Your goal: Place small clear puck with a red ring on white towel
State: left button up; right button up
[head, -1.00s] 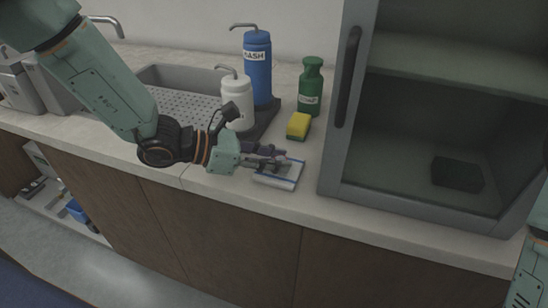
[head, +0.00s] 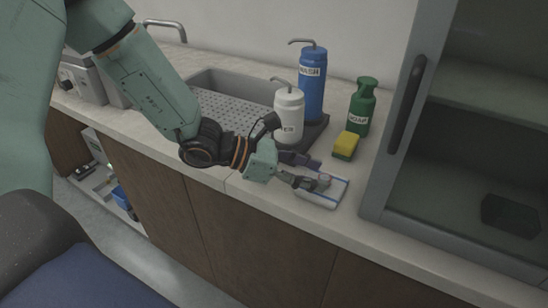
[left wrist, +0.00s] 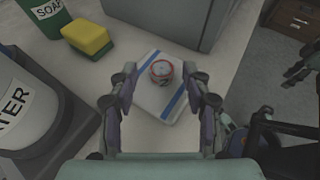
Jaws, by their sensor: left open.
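The small clear puck with a red ring (left wrist: 161,72) rests on the white towel (left wrist: 150,98) in the left wrist view, near its middle and between the blue stripes. In the head view the towel (head: 331,200) lies flat at the counter's front edge, and the puck (head: 324,179) shows small beside my fingertips. My left gripper (head: 309,174) is open over the towel. In the left wrist view its two fingers (left wrist: 160,95) stand wide apart on either side of the towel, with the puck ahead between them and clear of both.
A yellow and green sponge (head: 345,146), a green soap bottle (head: 361,106), a white bottle (head: 289,117) and a blue wash bottle (head: 312,85) stand behind the towel. A grey glass-fronted cabinet (head: 405,120) stands right. A sink (head: 235,95) lies at the back left.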

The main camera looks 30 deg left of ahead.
pick_arm(q)
jog(key=p+v, duration=0.2)
jog(key=v, duration=0.2)
jog(key=shift+a+r, duration=0.15)
jog(key=shift+r, duration=0.1)
jog(key=p+v, duration=0.4)
jog(key=shift+s, duration=0.1)
jog(key=shift+s+a+r+p, duration=0.2)
jog(key=shift+s+a+p, duration=0.25)
jog(key=shift+p, duration=0.6)
jog(key=shift+a, duration=0.3)
